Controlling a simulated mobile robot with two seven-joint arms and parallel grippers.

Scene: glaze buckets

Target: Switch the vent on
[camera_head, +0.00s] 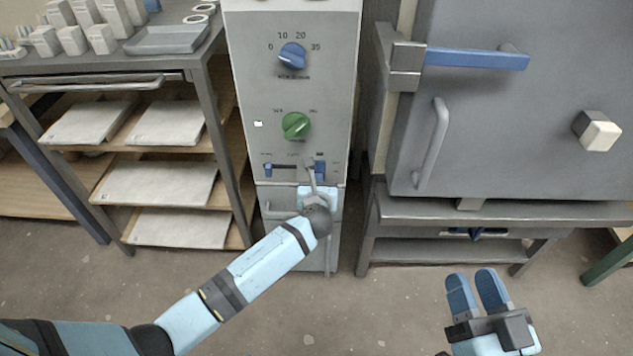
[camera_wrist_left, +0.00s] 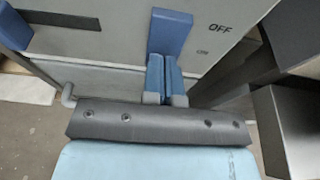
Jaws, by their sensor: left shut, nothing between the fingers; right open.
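The grey control cabinet (camera_head: 340,90) stands in the middle of the head view. Low on its panel, a blue slider knob (camera_head: 320,168) sits at the right and another blue knob (camera_head: 268,170) at the left; their small labels are unreadable there. In the left wrist view a blue slider block (camera_wrist_left: 169,34) stands just left of the word OFF. My left gripper (camera_wrist_left: 163,62) is shut and empty, its blue fingertips close below this block; I cannot tell whether they touch. My right gripper (camera_head: 476,274) is open and empty at lower right, away from the cabinet.
Above are a green knob (camera_head: 296,126) and a blue dial (camera_head: 292,56). A shelf rack (camera_head: 215,120) stands at left, a grey kiln-like box (camera_head: 480,100) with handles on a stand (camera_head: 500,212) at right. The front floor is clear.

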